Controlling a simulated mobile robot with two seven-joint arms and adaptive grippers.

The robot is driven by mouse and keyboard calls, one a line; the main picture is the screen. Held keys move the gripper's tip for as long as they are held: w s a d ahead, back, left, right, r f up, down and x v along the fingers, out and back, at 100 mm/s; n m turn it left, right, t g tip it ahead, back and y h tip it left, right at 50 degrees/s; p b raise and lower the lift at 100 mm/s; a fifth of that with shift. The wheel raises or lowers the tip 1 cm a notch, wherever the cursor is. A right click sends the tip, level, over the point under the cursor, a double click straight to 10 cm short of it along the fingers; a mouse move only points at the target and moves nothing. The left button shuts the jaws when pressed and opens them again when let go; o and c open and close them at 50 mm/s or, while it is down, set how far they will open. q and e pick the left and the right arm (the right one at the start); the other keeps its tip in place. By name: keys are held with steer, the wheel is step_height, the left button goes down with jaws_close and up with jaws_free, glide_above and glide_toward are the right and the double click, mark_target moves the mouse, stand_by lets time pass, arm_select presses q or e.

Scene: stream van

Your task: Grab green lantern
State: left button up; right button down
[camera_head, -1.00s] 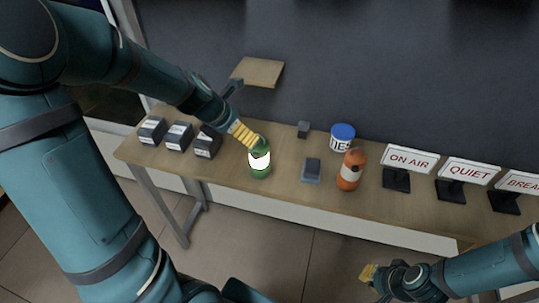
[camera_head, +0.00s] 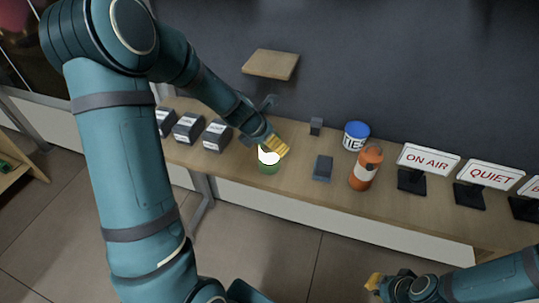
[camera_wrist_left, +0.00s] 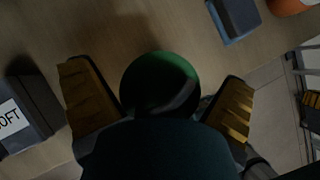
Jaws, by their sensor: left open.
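The green lantern (camera_head: 268,160) stands upright on the wooden bench, with a white glowing middle and a green base. Its green domed top (camera_wrist_left: 160,82) shows in the left wrist view between my two yellow fingers. My left gripper (camera_head: 276,146) is open over the top of the lantern and hides that top in the head view. In the wrist view the fingers stand on either side of the lantern with gaps. My right gripper (camera_head: 374,284) is low at the bottom right, away from the bench; its jaws are too small to judge.
Dark labelled boxes (camera_head: 188,127) stand left of the lantern. A dark blue block (camera_head: 322,168), an orange lantern (camera_head: 366,167), a white tub with a blue lid (camera_head: 355,136) and signs (camera_head: 428,160) stand to the right. A small wall shelf (camera_head: 271,64) is behind.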

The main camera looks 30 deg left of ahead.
arm_select(q)
steer(key=c, duration=1.3)
steer(key=shift+c, duration=0.2)
steer(key=shift+r, duration=0.2)
